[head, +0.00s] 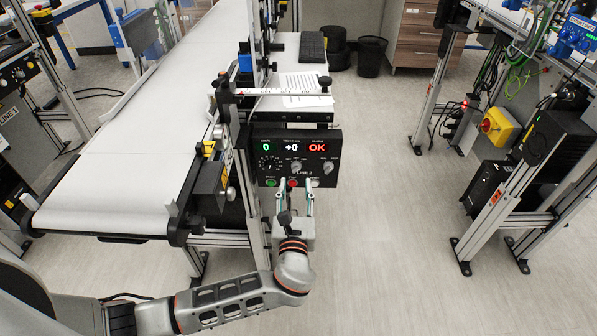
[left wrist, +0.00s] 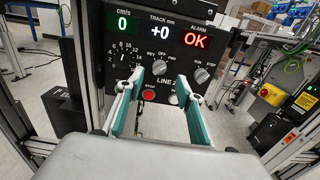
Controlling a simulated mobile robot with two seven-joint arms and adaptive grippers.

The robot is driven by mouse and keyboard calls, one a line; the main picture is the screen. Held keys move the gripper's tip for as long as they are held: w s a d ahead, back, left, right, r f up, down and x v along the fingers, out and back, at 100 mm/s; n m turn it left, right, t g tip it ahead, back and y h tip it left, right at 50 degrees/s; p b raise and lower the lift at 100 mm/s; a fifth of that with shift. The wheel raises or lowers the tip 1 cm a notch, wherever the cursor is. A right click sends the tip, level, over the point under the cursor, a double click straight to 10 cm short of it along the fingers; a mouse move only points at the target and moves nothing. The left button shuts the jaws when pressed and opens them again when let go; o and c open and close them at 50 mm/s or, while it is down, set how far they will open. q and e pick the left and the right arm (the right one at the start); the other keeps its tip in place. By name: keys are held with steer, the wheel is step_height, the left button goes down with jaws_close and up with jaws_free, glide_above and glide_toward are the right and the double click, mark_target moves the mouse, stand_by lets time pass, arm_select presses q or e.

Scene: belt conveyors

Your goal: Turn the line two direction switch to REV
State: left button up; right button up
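The line's black control panel (head: 266,141) hangs at the end of the conveyor frame, and it fills the upper left wrist view (left wrist: 100,38). The direction switch (left wrist: 159,68) is a grey knob with REV, OFF and FWD marks; it also shows in the head view (head: 296,166). Its exact pointer setting is too small to tell. My left gripper (head: 295,187) is open and empty just below and in front of the panel. In the left wrist view its fingers (left wrist: 160,85) stand apart on either side below the knob, apparently not touching it. My right gripper is not in view.
A RUN/STEP knob (left wrist: 201,75) sits right of the direction switch, and a numbered speed dial (left wrist: 124,58) left. A red STOP button (left wrist: 149,95) lies between my fingers. The white belt (head: 140,130) is at left. Floor right of the panel (head: 385,190) is clear.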

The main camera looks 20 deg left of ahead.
mark_target(296, 170)
arm_select(q)
steer(key=shift+b+x, duration=0.35)
steer(key=shift+x, duration=2.85)
steer(key=shift+f, duration=0.1)
jaws_close()
